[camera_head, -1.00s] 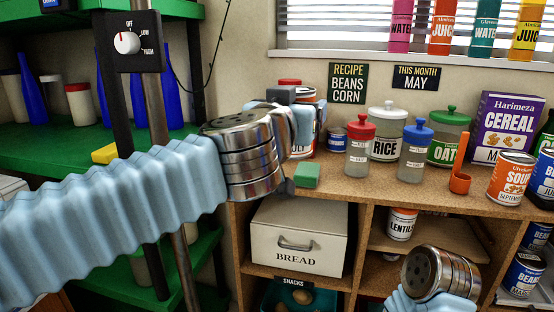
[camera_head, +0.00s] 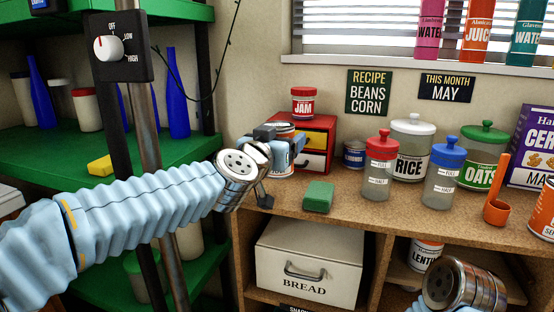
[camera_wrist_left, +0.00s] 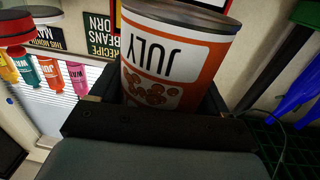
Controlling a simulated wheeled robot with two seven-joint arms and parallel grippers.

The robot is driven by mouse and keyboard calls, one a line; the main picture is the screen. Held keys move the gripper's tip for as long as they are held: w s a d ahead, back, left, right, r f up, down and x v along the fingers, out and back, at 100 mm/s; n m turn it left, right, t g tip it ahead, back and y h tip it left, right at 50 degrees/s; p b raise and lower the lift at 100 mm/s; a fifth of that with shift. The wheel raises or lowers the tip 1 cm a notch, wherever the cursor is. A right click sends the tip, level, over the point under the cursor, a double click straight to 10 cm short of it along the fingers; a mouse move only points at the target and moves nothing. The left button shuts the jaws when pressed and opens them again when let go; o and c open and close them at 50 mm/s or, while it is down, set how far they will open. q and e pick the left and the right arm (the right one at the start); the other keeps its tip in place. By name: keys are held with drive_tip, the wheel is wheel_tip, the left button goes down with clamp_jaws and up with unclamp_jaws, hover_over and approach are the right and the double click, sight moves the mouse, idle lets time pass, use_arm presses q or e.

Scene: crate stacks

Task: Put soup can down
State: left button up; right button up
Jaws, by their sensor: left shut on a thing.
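My left gripper (camera_head: 279,150) is shut around an orange and white can, mostly hidden behind it in the head view. In the left wrist view the can (camera_wrist_left: 178,55) appears upside down, held between the fingers, with "JULY" and an orange food picture on its label. In the head view the can is upright in front of the small red drawer box (camera_head: 318,140), low over the wooden counter (camera_head: 345,212). I cannot tell whether its base touches the counter. My right wrist shows at the lower right, but its gripper is out of view.
A green sponge (camera_head: 318,196) lies just right of the left gripper. A jam jar (camera_head: 303,102) stands on the drawer box. A small blue can (camera_head: 354,154), a red-lidded shaker (camera_head: 379,168) and a rice jar (camera_head: 411,150) stand further right.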

use_arm(q)
drive_tip(key=shift+w+a+f, duration=0.35)
drive_tip(key=shift+w+f, duration=0.2)
drive_tip(key=shift+f, duration=0.2)
drive_tip(key=shift+w+f+b, duration=0.15)
drive_tip(key=shift+f+b, duration=0.95)
drive_tip(key=shift+f, duration=0.6)
drive_tip(key=shift+f, duration=0.2)
drive_tip(key=o, duration=1.4)
drive_tip(key=shift+c, duration=0.2)
drive_tip(key=shift+r, duration=0.1)
drive_tip(key=shift+a, duration=0.1)
drive_tip(key=v, duration=1.2)
